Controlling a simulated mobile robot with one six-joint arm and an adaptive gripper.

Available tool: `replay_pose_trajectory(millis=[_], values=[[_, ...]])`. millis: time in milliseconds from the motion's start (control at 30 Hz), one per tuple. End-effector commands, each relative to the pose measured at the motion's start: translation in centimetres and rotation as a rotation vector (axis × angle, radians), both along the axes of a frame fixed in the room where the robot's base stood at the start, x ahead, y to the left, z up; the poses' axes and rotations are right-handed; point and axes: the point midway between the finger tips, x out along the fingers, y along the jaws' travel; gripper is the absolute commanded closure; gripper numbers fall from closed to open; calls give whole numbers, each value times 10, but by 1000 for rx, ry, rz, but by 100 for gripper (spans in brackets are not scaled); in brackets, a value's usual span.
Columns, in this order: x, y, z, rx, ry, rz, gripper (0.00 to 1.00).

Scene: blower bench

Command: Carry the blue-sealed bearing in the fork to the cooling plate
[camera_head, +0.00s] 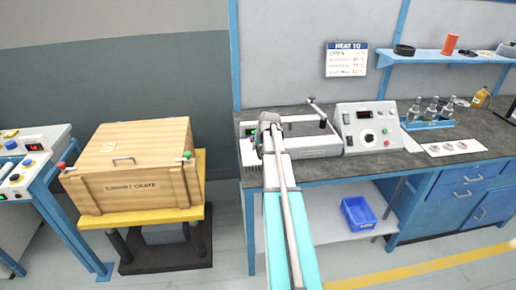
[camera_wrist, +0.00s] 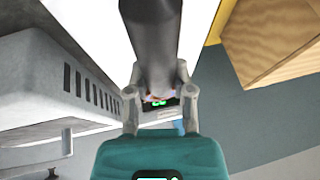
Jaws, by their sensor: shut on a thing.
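My gripper (camera_wrist: 158,72) is shut on a dark grey round bar (camera_wrist: 150,30) that runs up out of the top of the wrist view. It looks like the fork's handle; its far end is out of frame. In the head view my gripper (camera_head: 268,124) is above the left end of the bench, beside the grey machine with a lever (camera_head: 318,145). I cannot make out the blue-sealed bearing in either view. A pale finned block (camera_head: 247,156) at the bench's left end is partly hidden by my arm; I cannot tell whether it is the cooling plate.
A control box with a dial (camera_head: 367,127) stands right of the machine. Bottles in a blue rack (camera_head: 428,123) and a white sheet with small rings (camera_head: 455,148) are farther right. A wooden crate (camera_head: 135,170) stands left, across a gap. The slotted grey housing (camera_wrist: 75,85) is close in the wrist view.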

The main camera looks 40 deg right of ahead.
Motion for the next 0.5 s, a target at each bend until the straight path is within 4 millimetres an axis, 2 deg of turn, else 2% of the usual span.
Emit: replay_pose_trajectory(millis=[500], values=[[0,0,-12,-1,-1,0,100]])
